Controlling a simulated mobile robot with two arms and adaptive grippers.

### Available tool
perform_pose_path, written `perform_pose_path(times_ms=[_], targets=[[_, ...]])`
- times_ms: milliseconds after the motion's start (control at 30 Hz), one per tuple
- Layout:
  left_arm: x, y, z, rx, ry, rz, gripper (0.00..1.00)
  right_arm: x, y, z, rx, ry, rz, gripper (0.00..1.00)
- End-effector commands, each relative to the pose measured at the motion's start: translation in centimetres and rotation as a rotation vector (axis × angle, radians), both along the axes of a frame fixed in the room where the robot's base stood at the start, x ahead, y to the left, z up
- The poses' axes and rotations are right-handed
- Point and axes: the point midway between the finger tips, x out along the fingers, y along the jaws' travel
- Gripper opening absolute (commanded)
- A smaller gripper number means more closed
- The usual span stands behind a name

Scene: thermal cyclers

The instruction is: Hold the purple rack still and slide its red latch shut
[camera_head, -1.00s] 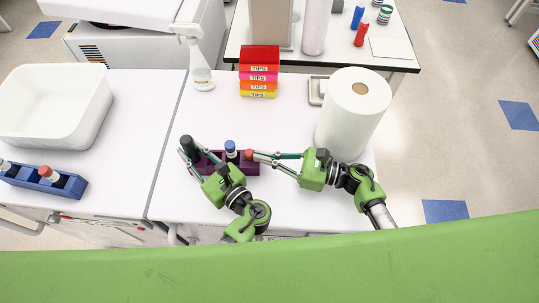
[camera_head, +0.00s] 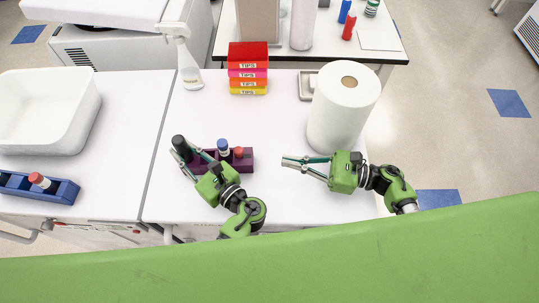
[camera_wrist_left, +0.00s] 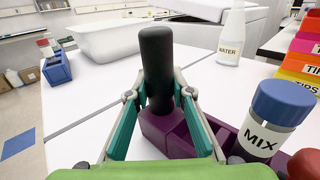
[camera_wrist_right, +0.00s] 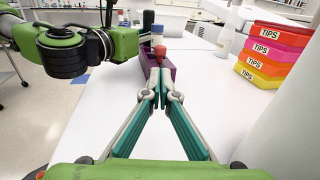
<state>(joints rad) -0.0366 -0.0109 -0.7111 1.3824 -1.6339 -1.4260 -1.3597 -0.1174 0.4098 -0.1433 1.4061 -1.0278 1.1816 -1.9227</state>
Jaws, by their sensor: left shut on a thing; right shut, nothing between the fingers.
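The purple rack (camera_head: 247,165) stands on the white bench. A dark upright post (camera_wrist_left: 156,60) rises from its left end. My left gripper (camera_head: 182,148) is shut on this post. A blue-capped bottle labelled MIX (camera_wrist_left: 265,120) stands in the rack. The red latch, seen as a round red knob (camera_head: 239,152), is right of the bottle; the left wrist view cuts it off at the edge (camera_wrist_left: 305,164). My right gripper (camera_head: 284,161) is shut and empty, to the right of the rack and apart from it. In the right wrist view the red knob (camera_wrist_right: 160,50) shows just beyond its fingertips.
A paper roll (camera_head: 342,110) stands close behind my right gripper. Stacked tip boxes (camera_head: 248,70) and a spray bottle (camera_head: 188,65) stand further back. A white bin (camera_head: 45,110) and a blue rack (camera_head: 60,190) are at left. Bench between rack and tip boxes is clear.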

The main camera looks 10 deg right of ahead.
Motion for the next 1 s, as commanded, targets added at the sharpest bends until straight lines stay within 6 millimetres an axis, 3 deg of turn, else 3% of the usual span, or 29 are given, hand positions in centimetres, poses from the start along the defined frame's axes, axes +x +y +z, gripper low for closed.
perform_pose_path(times_ms=[100,233,667,700,767,1000], targets=[[0.0,0.0,0.0,0.001,0.001,0.001,0.00,-0.6,-1.8,-0.1,-0.002,0.002,-0.001,0.00],[0.0,0.0,0.0,0.001,0.001,0.001,0.00,-1.0,-2.8,0.0,0.000,0.001,-0.001,0.00],[0.0,0.1,0.0,0.001,0.001,0.001,0.00,-1.1,-3.2,0.0,0.001,0.000,-0.001,0.00],[0.0,0.1,0.0,0.001,0.000,0.001,0.24,-1.1,-3.2,0.0,0.001,0.000,-0.001,0.00],[0.0,0.1,0.0,0.001,0.000,0.001,0.39,-1.1,-3.2,0.0,0.001,0.000,-0.001,0.00],[0.0,0.0,0.0,0.001,0.000,0.001,0.41,-1.1,-3.2,0.0,0.001,0.000,-0.001,0.00]])
